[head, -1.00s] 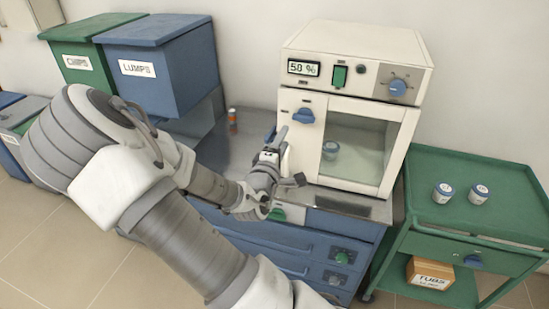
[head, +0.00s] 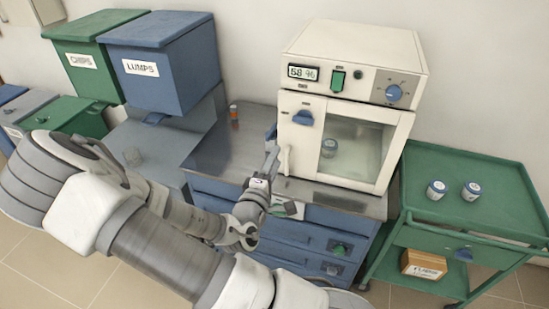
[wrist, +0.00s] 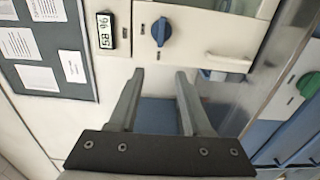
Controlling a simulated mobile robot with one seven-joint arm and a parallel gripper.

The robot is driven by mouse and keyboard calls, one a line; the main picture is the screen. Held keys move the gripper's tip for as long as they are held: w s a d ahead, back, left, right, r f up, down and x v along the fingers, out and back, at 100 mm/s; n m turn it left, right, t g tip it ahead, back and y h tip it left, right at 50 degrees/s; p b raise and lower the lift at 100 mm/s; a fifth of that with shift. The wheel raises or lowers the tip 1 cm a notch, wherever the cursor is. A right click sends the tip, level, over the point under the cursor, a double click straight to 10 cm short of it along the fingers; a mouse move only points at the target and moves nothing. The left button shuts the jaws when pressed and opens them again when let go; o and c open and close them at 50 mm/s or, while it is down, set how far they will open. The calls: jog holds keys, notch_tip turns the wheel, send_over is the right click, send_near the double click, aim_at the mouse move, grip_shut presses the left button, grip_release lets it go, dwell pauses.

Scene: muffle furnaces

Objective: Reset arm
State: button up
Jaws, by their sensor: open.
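My gripper (head: 271,165) is open and empty in front of the left side of the cream furnace (head: 353,60), over the front edge of the steel worktop. In the wrist view my gripper's two fingers (wrist: 159,76) are apart with nothing between them. The furnace door (head: 365,152) looks closed. The furnace has a blue door knob (head: 303,118), a display (head: 301,72), a green switch (head: 338,81) and a blue dial (head: 394,93).
A green trolley (head: 440,157) at the right holds two small tubs (head: 437,190) on top and a cardboard box (head: 423,264) below. A blue LUMPS bin (head: 158,65) and a green CHIPS bin (head: 82,60) stand left. An orange-topped bottle (head: 234,117) stands on the worktop (head: 215,155).

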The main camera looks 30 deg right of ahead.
dwell(0.7)
jog(key=w+a+f+m+g+y, duration=0.1)
jog(key=a+f+m+g+y, duration=0.3)
jog(key=a+f+m+y, duration=0.2)
jog(key=a+r+m+y, duration=0.2)
jog(key=a+r+y, duration=0.45)
jog(key=a, duration=0.25)
jog(key=s+a+r+g+y, duration=0.1)
jog(key=s+a+r+y, duration=0.25)
jog(key=s+r, duration=0.5)
jog(key=s+d+r+g+h, duration=0.1)
jog(key=s+d+r+h, duration=0.1)
jog(key=s+r, duration=0.6)
jog(key=shift+s+d, duration=0.3)
jog(key=shift+s, duration=0.45)
